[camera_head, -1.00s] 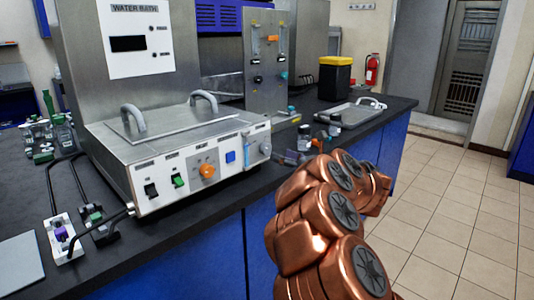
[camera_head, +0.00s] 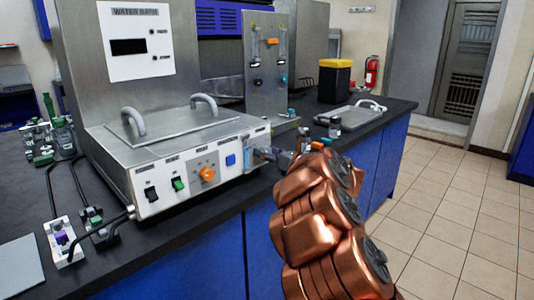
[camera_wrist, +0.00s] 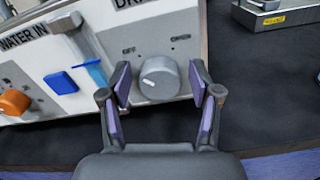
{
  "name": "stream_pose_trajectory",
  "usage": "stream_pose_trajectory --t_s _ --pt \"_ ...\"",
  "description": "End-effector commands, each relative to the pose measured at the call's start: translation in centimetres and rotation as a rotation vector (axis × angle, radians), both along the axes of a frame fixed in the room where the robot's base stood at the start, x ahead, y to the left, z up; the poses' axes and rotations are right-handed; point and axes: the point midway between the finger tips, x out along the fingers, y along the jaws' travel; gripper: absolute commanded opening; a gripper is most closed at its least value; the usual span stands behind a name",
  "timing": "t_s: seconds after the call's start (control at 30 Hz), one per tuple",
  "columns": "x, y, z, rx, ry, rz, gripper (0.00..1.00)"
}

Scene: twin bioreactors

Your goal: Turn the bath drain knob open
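The bath drain knob (camera_wrist: 159,78) is a round grey knob under a partly cut-off "DRAIN" label in the wrist view. Its white pointer mark is at its upper left, on the OFF side of the panel. My gripper (camera_wrist: 162,88) is open, with one finger on each side of the knob and gaps between them. In the head view my gripper (camera_head: 284,157) is at the right end of the water bath (camera_head: 170,172) front, and it hides the knob there.
In the head view, a valve panel (camera_head: 268,90) stands behind my gripper. A metal tray (camera_head: 345,115) lies on the counter to the right.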

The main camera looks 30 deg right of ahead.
Motion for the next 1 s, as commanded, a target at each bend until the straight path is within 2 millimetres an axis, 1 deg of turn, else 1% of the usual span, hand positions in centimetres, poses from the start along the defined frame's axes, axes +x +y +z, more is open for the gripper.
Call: stream_pose_trajectory --t_s 0.03,0.07,0.5,0.77,1.0 --pt "-0.01 0.00 0.00 0.000 0.000 0.000 0.54" --pt "-0.01 0.00 0.00 0.000 0.000 0.000 0.51" --pt "-0.02 -0.02 0.00 0.000 0.000 -0.001 0.05" --pt "-0.02 -0.03 0.00 0.026 0.006 -0.001 0.05" --pt "-0.02 -0.01 -0.02 0.143 0.035 -0.001 0.05"
